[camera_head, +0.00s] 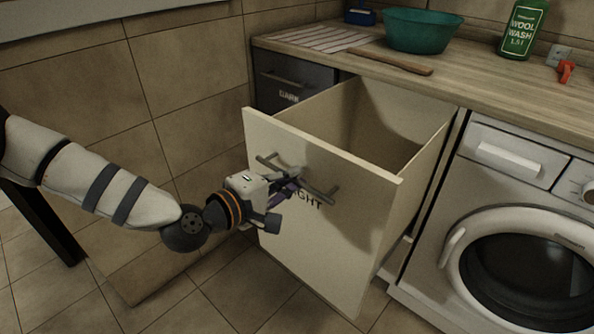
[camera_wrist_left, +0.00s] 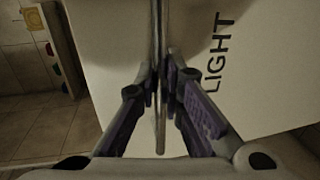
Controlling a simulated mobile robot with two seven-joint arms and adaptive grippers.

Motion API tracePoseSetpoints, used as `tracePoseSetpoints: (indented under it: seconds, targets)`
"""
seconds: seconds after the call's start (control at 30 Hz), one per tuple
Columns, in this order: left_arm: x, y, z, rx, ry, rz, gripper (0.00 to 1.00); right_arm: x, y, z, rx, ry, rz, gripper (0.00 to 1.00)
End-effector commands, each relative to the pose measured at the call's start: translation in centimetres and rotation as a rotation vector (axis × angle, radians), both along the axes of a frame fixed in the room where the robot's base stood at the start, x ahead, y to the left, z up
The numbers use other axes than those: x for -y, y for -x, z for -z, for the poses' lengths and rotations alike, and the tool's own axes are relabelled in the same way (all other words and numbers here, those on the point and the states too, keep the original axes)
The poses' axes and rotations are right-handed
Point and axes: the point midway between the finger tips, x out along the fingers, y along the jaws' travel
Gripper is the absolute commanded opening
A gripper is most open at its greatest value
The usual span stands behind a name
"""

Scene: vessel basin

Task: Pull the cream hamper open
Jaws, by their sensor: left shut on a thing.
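The cream hamper (camera_head: 345,225) is pulled well out from under the counter, and its empty-looking inside shows from above. Its front carries a bar handle (camera_head: 322,192) and dark lettering, partly covered by my gripper. The wrist view reads "LIGHT" on the cream front (camera_wrist_left: 265,70). My left gripper (camera_head: 290,188) is at the handle, its fingers closed around the bar. In the wrist view the bar (camera_wrist_left: 158,50) runs between the two fingers (camera_wrist_left: 161,80). My right gripper is in neither view.
A dark hamper (camera_head: 292,85) marked "DARK" is shut behind on the left. A washing machine (camera_head: 520,230) stands to the right. On the counter (camera_head: 480,88) are a teal basin (camera_head: 420,32), a wooden stick (camera_head: 392,62) and a green bottle (camera_head: 522,30). Tiled floor lies in front.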

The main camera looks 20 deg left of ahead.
Motion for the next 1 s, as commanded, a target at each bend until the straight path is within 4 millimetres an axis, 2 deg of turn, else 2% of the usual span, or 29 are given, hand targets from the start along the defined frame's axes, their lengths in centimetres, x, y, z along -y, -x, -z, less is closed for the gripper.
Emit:
tracePoseSetpoints:
  seconds: [0.5, 0.53, 0.6, 0.9, 1.0]
  targets:
    - [-0.2, 0.3, -0.1, 0.003, 0.0, -0.002, 0.0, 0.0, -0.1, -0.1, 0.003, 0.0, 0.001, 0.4]
    - [-0.2, 0.3, -0.1, 0.003, 0.0, -0.002, 0.15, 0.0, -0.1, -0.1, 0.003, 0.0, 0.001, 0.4]
    - [-0.2, 0.3, -0.1, 0.002, 0.0, -0.001, 0.3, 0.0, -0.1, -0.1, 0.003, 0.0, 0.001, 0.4]
    - [-0.2, 0.4, -0.1, 0.001, 0.0, -0.001, 0.3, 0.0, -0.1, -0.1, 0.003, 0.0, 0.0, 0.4]
    - [-0.7, 1.4, -0.3, 0.0, 0.002, -0.002, 0.3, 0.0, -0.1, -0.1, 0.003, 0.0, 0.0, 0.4]
